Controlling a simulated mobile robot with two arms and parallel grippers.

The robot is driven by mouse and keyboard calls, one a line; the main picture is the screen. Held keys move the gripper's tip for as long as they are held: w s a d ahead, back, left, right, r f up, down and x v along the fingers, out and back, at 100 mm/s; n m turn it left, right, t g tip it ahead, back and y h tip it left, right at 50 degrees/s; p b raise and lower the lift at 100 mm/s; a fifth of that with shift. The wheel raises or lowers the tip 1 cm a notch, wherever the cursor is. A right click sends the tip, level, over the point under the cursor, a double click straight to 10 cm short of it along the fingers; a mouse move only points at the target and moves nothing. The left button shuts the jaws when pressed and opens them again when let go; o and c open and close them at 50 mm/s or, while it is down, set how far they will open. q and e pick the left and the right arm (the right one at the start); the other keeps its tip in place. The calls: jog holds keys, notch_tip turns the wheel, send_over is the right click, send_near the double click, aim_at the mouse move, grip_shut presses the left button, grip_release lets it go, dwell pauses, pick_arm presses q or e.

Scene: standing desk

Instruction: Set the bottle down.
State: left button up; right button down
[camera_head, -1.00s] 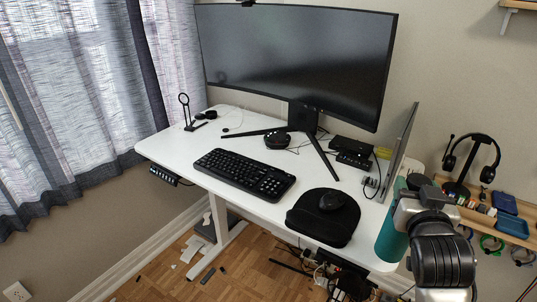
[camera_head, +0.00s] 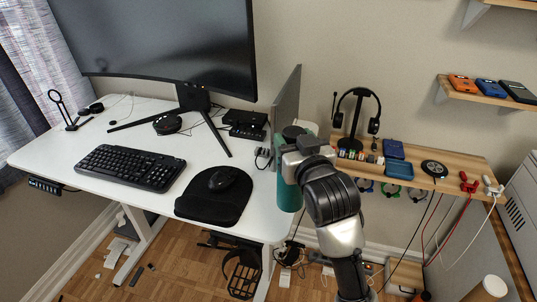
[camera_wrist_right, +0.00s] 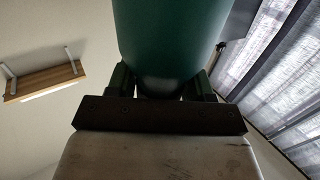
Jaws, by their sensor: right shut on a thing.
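A teal bottle (camera_head: 289,194) with a dark cap (camera_head: 291,133) stands upright in my right gripper (camera_head: 303,152), at the right edge of the white desk (camera_head: 245,222). The gripper is shut around the bottle's upper part from the right. In the right wrist view the green bottle (camera_wrist_right: 170,35) fills the top middle, between the two dark fingers of the gripper (camera_wrist_right: 160,88). The head view does not show clearly whether the bottle's base touches the desk or hangs beside its edge. My left gripper is not in view.
The desk holds a keyboard (camera_head: 130,167), a black mouse pad (camera_head: 214,205) with a mouse, and a large monitor (camera_head: 165,45). A grey panel (camera_head: 287,108) stands just behind the bottle. A wooden shelf (camera_head: 450,172) with a headset stand (camera_head: 354,125) is to the right.

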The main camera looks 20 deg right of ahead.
aim_at(291, 193)
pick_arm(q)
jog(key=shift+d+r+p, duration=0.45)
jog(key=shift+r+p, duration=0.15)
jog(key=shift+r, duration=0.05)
pick_arm(e)
jog(key=w+a+f, duration=0.2)
jog(key=w+f, duration=0.4)
jog(key=f, duration=0.1)
jog(key=shift+a+f, duration=0.25)
jog(key=shift+f, duration=0.1)
jog(key=shift+c, duration=2.1)
grip_release()
jog(key=shift+s+f, duration=0.1)
jog(key=shift+f, duration=0.05)
pick_arm(q)
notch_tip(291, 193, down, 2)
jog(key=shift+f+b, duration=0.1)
jog(key=shift+b, duration=1.05)
pick_arm(e)
jog(key=s, duration=1.2)
